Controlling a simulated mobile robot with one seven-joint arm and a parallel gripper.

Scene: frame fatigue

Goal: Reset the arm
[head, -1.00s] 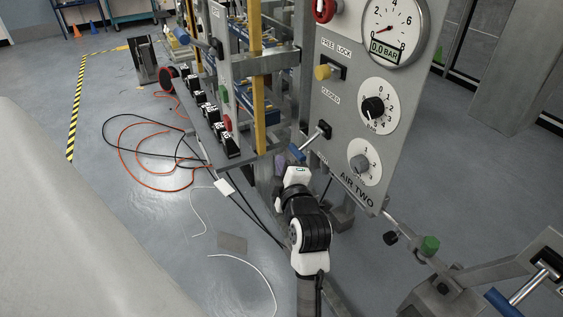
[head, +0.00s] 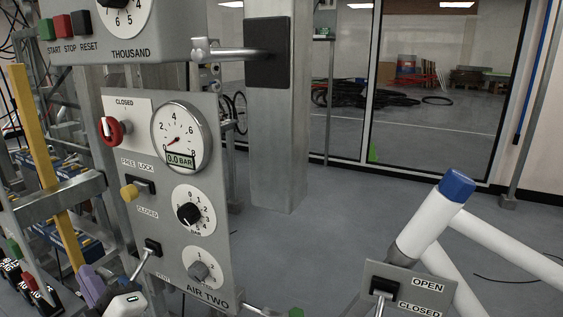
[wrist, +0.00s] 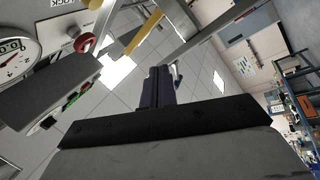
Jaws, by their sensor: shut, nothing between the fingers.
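My gripper (wrist: 157,88) points away from the wrist camera, its two dark fingers shut side by side with nothing between them. In the head view my gripper (head: 92,287) is at the bottom left, with my white wrist just beside it. Most of my arm is below the picture. The gripper is left of and below the small lever (head: 146,258) on the grey AIR TWO panel (head: 217,247); I cannot tell the gap. The wrist view is tilted steeply towards the ceiling.
The panel carries a gauge (head: 180,139) at 0.0 BAR, a red knob (head: 113,130) and a yellow knob (head: 129,193). A yellow post (head: 35,150) stands at left. An OPEN/CLOSED plate (head: 411,289) and white pipes are at lower right. Floor shows between.

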